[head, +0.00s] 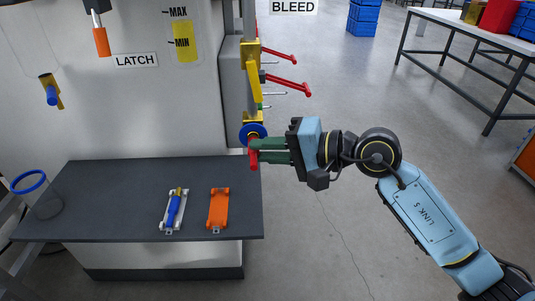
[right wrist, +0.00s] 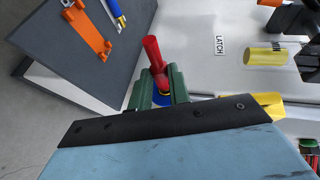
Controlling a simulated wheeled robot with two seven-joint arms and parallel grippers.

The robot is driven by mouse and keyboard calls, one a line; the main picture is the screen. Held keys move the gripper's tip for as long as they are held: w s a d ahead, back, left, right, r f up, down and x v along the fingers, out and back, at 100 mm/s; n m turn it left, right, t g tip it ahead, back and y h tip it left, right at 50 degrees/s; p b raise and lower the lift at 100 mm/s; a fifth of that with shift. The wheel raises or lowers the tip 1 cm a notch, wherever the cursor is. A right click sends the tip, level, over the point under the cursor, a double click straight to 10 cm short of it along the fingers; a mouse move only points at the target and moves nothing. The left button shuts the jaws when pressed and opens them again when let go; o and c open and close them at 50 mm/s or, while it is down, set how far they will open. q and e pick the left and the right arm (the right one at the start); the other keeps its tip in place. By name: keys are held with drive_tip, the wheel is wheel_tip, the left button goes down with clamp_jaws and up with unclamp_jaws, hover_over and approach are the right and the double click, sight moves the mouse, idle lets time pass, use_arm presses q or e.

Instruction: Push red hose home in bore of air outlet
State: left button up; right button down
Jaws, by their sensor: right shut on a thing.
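The red hose (head: 254,158) is held between the green fingers of my right gripper (head: 262,151), just below the blue ring at the air outlet (head: 253,132). In the right wrist view, the red hose (right wrist: 153,52) stands between the two fingers of my right gripper (right wrist: 160,84). A blue and yellow part of the outlet (right wrist: 162,99) shows behind the fingers, partly hidden by the gripper. I cannot tell how deep the hose's end sits in the bore. My left gripper is not in view.
A dark shelf (head: 120,195) holds an orange bracket (head: 218,208) and a blue-handled tool on a white holder (head: 174,211). Red-handled levers (head: 285,56) stick out above the outlet. The grey floor right of my arm is open up to a white table (head: 480,24).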

drive_tip(key=c, duration=1.3)
unclamp_jaws()
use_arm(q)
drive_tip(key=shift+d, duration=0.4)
use_arm(e)
drive_tip(key=shift+o, duration=0.3)
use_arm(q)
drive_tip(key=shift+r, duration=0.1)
